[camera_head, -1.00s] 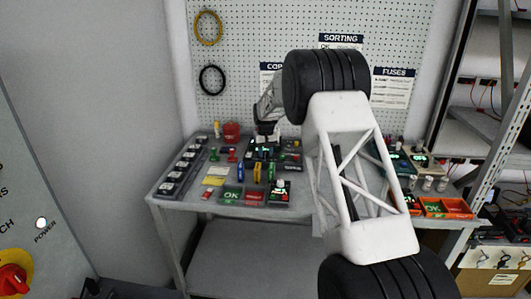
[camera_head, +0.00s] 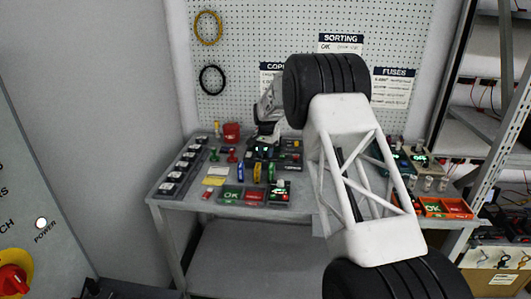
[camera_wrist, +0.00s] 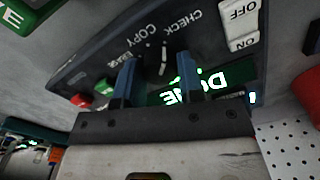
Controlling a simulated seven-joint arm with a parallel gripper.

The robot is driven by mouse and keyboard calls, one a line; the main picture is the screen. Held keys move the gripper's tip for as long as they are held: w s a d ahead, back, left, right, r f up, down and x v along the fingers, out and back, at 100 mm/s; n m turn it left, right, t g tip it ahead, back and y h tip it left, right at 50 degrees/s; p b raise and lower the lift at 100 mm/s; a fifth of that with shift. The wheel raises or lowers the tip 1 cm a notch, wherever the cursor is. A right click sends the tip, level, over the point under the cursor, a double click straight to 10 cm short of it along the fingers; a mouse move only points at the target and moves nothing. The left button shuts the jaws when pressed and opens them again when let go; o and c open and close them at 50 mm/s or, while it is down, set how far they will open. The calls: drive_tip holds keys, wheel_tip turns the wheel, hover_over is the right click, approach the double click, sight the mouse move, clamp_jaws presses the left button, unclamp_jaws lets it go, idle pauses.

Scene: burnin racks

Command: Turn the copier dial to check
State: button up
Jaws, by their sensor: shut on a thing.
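The copier (camera_wrist: 100,50) fills the upper part of the wrist view as a dark panel marked ERASE, COPY and CHECK. Its dark dial (camera_wrist: 152,74) sits between the two blue fingers of my gripper (camera_wrist: 156,84), which is shut on it. A short white mark shows near the dial, between the fingers; which label it points at is hard to tell. A green DONE display (camera_wrist: 212,80) is lit behind the right finger. In the head view my gripper (camera_head: 264,136) is small and low over the bench, and the dial is hidden there.
An OFF/ON switch (camera_wrist: 242,24) and a red button (camera_wrist: 81,100) flank the dial. On the bench (camera_head: 240,211), dark modules (camera_head: 180,172) line the left and orange bins (camera_head: 446,208) stand at the right. A pegboard (camera_head: 250,60) rises behind.

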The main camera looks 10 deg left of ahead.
idle(0.4)
drive_tip(key=o, duration=0.9)
drive_tip(key=shift+r, duration=0.1)
drive_tip(key=shift+r, duration=3.85)
